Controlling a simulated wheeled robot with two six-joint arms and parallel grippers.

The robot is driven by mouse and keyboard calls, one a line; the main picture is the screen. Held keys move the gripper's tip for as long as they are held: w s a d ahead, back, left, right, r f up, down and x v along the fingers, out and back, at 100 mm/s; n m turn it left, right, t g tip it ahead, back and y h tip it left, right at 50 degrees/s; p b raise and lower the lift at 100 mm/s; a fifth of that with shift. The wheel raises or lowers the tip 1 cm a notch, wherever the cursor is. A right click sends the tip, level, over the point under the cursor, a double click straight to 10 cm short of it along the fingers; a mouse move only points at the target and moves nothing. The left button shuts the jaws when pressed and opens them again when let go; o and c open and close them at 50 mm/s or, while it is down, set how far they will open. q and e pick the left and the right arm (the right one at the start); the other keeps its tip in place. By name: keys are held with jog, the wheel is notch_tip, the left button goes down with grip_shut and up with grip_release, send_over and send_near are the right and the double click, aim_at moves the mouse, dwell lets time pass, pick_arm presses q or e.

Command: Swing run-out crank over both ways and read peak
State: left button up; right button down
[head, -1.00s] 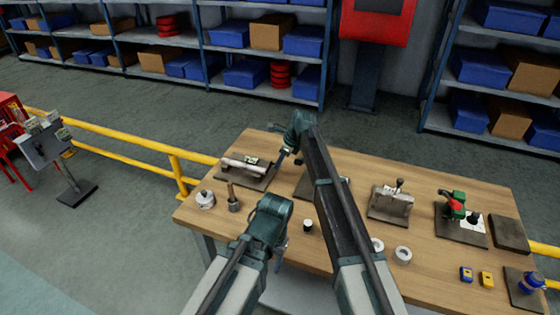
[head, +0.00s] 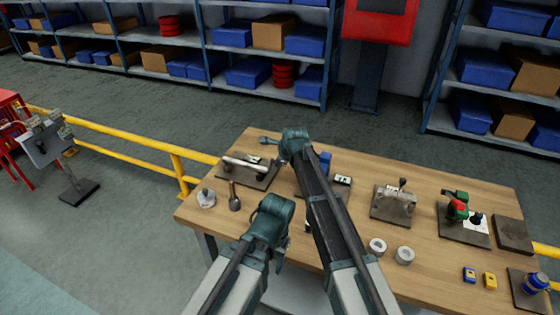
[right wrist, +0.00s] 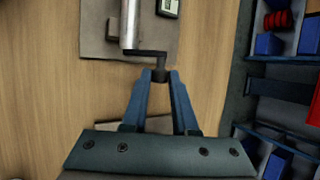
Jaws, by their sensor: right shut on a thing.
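The run-out fixture is a dark base plate (head: 262,184) carrying a silver shaft (head: 243,165), at the table's back left. In the right wrist view the shaft (right wrist: 130,22) ends in a dark cranked arm (right wrist: 146,53). My right gripper (right wrist: 160,77) is shut on the dark handle (right wrist: 160,73) at the crank's outer end. A small gauge with a display (right wrist: 168,8) sits beside the shaft; its reading is too small to tell. My left arm's wrist (head: 270,212) hangs over the table's front; its fingertips are hidden.
A yellow rail (head: 130,150) runs behind at left.

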jog(key=shift+s, duration=0.1)
jog(key=c, duration=0.7)
grip_release()
